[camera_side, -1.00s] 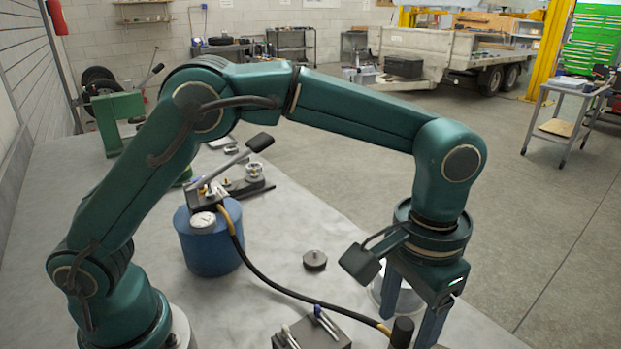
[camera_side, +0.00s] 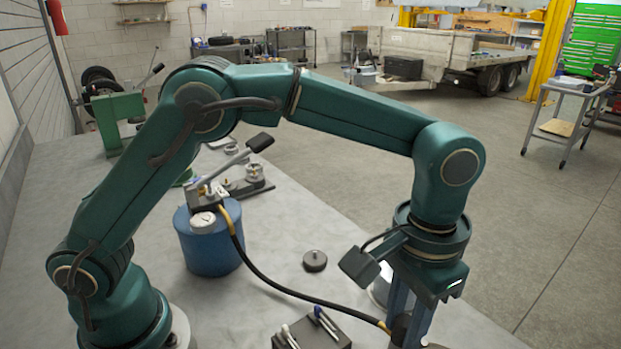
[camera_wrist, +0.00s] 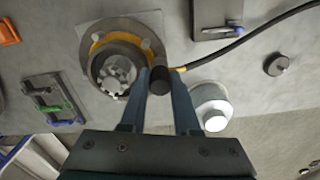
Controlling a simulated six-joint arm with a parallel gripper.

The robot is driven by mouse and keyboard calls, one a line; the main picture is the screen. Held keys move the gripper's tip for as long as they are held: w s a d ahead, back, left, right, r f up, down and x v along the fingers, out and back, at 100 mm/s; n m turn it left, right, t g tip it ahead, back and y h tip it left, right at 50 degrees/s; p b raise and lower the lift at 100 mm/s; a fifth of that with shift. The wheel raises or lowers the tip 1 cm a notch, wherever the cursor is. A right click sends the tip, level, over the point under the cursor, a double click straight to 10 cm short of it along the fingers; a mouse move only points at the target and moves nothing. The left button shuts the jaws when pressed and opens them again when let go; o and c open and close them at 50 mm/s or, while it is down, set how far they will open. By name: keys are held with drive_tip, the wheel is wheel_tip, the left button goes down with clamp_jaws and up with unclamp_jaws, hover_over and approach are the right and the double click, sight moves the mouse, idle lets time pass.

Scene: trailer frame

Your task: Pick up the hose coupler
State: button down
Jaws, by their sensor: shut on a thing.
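The hose coupler (camera_wrist: 160,81) is a dark, short cylinder at the end of the black hose, with a brass-coloured fitting beside it. My gripper (camera_wrist: 163,82) points down and its two blue fingers are shut on the coupler, one on each side, in the wrist view. In the side view the coupler (camera_side: 401,327) shows low between the fingers, partly covered by them. I cannot tell whether it touches the surface below. The black hose (camera_side: 291,294) runs from it to the blue pump pot (camera_side: 209,247), which has a gauge and lever.
In the wrist view, a yellow-rimmed hub (camera_wrist: 97,46) is just left of the coupler and a pale canister (camera_wrist: 212,106) is to the right. A dark round cap (camera_side: 315,261) and a dark block with pins (camera_side: 318,337) sit on the bench.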

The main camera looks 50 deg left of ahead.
sight(403, 317)
drive_tip(key=shift+r, duration=0.45)
drive_tip(key=r, duration=0.3)
drive_tip(key=shift+w+a+r, duration=0.1)
drive_tip(key=shift+a, duration=0.15)
drive_tip(key=w+a+r, duration=0.1)
drive_tip(key=a+r, duration=0.8)
drive_tip(key=a, duration=0.2)
drive_tip(key=shift+w+r, duration=0.2)
drive_tip(key=shift+r, duration=0.1)
drive_tip(key=shift+w, duration=0.1)
